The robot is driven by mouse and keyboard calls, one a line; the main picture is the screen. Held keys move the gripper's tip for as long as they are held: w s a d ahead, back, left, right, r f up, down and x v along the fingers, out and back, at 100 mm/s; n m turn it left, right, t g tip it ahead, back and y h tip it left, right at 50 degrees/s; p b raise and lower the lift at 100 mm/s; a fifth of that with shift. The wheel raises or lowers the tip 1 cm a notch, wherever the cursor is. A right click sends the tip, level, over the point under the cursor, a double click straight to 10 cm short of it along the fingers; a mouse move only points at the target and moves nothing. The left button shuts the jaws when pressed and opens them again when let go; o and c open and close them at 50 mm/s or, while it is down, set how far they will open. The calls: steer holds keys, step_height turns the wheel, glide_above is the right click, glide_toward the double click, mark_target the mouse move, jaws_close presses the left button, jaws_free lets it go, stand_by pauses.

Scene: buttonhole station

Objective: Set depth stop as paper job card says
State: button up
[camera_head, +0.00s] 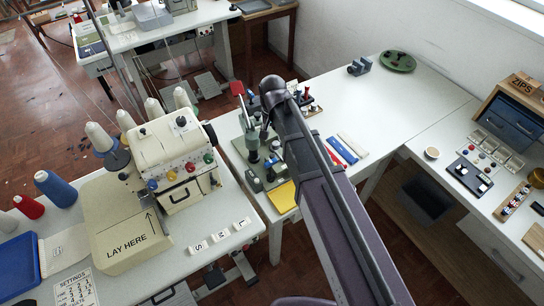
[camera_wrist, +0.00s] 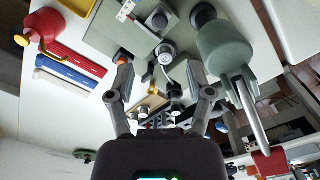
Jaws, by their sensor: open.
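My gripper (camera_wrist: 164,92) is open, with its two grey fingers apart and nothing clearly held. In the wrist view, a pale round knob (camera_wrist: 166,52) on a dark stem lies beyond and between the fingertips; contact is not visible. It belongs to a bench machine on a green base plate (camera_wrist: 108,38), beside a grey-green body (camera_wrist: 222,48) with a silver lever. In the head view, the green machine (camera_head: 252,142) stands under my arm, which hides part of it. I cannot pick out the depth stop or its scale for certain. No readable job card shows.
Red, blue and white strips (camera_head: 341,150) and a yellow piece (camera_head: 283,198) lie near the machine. A sewing machine (camera_head: 172,150) and a "SETTINGS" sheet (camera_head: 76,291) are at left. A green dish (camera_head: 397,61) stands at the back. The table's right part is largely clear.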

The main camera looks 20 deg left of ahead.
mark_target(273, 155)
steer(key=shift+f+b, duration=5.15)
steer(key=shift+f, duration=0.25)
jaws_close()
